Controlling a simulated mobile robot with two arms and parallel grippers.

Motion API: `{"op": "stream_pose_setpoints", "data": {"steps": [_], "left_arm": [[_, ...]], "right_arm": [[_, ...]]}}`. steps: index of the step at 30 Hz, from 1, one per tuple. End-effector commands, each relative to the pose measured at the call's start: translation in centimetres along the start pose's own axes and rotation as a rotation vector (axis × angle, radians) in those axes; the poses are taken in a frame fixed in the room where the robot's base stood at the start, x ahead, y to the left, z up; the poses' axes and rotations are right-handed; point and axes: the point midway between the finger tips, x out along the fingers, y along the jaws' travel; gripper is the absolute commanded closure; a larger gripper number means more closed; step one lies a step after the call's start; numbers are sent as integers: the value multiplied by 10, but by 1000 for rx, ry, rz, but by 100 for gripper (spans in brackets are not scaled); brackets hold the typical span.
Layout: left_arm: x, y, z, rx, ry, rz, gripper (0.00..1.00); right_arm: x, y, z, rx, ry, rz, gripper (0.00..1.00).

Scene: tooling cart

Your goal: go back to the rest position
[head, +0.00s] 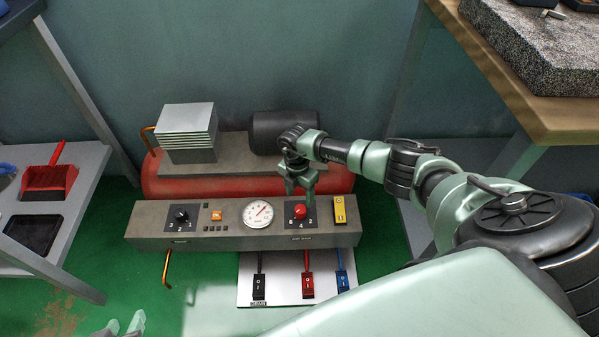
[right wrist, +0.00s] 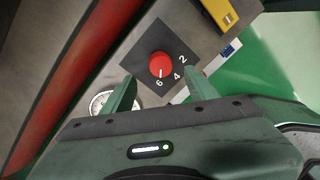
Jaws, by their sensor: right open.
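My right gripper (head: 300,191) is at the control panel (head: 202,240), in front of the red knob (head: 299,211). In the right wrist view its two fingers (right wrist: 160,77) are apart, with the red knob (right wrist: 160,65) seen between them and nothing held. Whether a finger touches the knob I cannot tell. The knob sits on a dark plate marked 2, 4 and 6. My left gripper (head: 125,324) shows only its fingertips at the bottom left edge of the head view. They are apart and empty, over the green floor.
The panel also bears a black knob (head: 181,215), a round gauge (head: 257,213) and a yellow switch (head: 340,209). A red tank (head: 165,178) stands behind. A board with several switches (head: 278,263) lies below. Shelving (head: 75,190) stands left, a wooden bench (head: 560,115) right.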

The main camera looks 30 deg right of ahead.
Motion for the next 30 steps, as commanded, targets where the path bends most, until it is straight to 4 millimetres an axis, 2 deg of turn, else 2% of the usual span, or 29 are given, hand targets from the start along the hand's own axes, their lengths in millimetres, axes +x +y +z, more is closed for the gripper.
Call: {"op": "stream_pose_setpoints", "data": {"steps": [6, 22, 23, 26, 29, 30], "left_arm": [[-2, -1, 11, -1, -50, -3, 64], [-2, -1, 10, -1, -47, -3, 64], [-2, -1, 10, -1, -47, -3, 64], [-2, -1, 10, -1, -47, -3, 64], [-2, -1, 10, -1, -47, -3, 64], [-2, -1, 10, -1, -47, -3, 64]], "right_arm": [[-5, 0, 0, 1, 0, -1, 42], [-4, 1, -4, -4, 8, 6, 42], [-3, 2, -8, -10, 19, 13, 42], [1, 14, -39, -48, 90, 74, 42], [1, 35, -96, -106, 224, 198, 42], [-4, 45, -124, -128, 290, 265, 42]]}}
